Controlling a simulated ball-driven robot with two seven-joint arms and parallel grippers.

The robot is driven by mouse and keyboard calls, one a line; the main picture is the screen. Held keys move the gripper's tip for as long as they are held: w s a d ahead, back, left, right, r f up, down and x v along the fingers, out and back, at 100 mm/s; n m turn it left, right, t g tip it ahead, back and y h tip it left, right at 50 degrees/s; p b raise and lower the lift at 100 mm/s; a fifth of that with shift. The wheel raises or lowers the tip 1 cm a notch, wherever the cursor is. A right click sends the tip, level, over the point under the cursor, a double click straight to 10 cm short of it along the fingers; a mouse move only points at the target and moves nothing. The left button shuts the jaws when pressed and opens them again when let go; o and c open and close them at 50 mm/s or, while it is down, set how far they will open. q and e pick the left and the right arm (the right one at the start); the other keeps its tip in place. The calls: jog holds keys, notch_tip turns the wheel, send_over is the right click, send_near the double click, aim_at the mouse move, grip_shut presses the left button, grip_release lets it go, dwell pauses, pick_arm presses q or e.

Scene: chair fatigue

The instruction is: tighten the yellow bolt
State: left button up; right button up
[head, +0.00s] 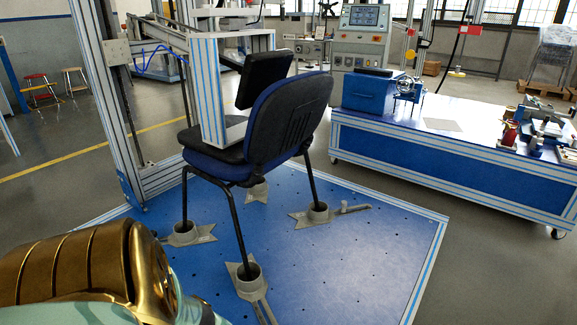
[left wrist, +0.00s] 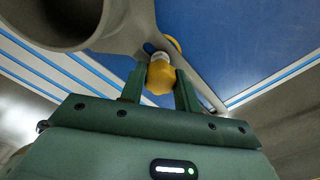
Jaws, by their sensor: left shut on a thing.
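In the left wrist view, the yellow bolt (left wrist: 160,79) sits between the two dark green fingers of my left gripper (left wrist: 159,72), which is shut on it. A pale shaft part shows just beyond the bolt head, at the grey metal bracket (left wrist: 118,38). Another small yellow part (left wrist: 174,43) shows partly behind the bracket. In the head view, the chair (head: 285,125) stands with its legs in grey cup clamps (head: 249,277) on the blue platform (head: 345,270). The bolt and my left gripper are hidden there. My right gripper is in neither view.
An aluminium frame (head: 207,90) stands around the chair, with a dark pad (head: 262,80) against the backrest. A blue workbench (head: 420,155) with devices is at the right. Open floor lies between platform and bench. Stools (head: 40,92) stand far left.

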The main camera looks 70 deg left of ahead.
pick_arm(q)
jog(key=shift+m, duration=2)
jog(key=m, duration=0.4)
jog(key=o, duration=1)
